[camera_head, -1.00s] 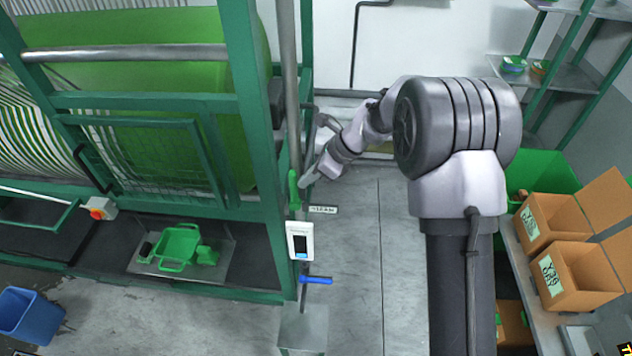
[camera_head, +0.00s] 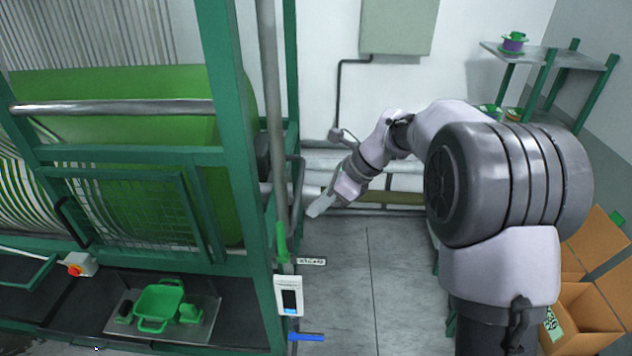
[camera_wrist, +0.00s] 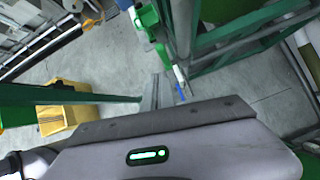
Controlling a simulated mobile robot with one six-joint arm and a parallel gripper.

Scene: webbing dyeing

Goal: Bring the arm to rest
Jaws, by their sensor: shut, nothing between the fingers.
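My gripper (camera_head: 320,206) is at the end of my bent arm in the head view. It hangs in the air over the aisle, to the right of the green machine frame (camera_head: 250,200). Its fingers are together and hold nothing. In the wrist view the grey gripper body (camera_wrist: 180,150) fills the bottom. A gap shows between the gripper and the frame's grey upright pipe (camera_head: 272,120) in the head view.
A white device (camera_head: 288,295) and a blue handle (camera_head: 306,337) are on the machine's near post. A green basket (camera_head: 160,303) sits on a low tray. Open cardboard boxes (camera_head: 585,318) and a shelf (camera_head: 545,58) stand at right. Grey floor (camera_head: 345,270) between is clear.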

